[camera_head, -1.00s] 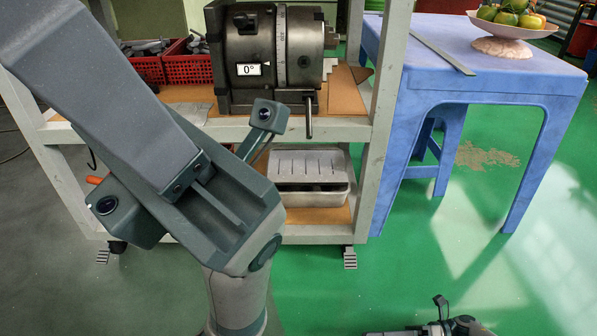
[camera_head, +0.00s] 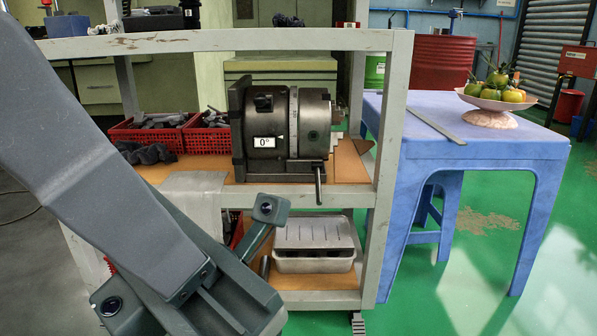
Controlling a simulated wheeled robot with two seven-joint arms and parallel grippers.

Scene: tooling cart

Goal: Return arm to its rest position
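No part of an arm shows on the right side of the picture.
The grey cart (camera_head: 385,160) carries a dark dividing head (camera_head: 280,130) marked 0°, red baskets (camera_head: 168,138) and, below, a metal tray with a slotted lid (camera_head: 312,262). A blue table (camera_head: 490,150) at right holds a fruit bowl (camera_head: 490,101). Green floor shows at lower right.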

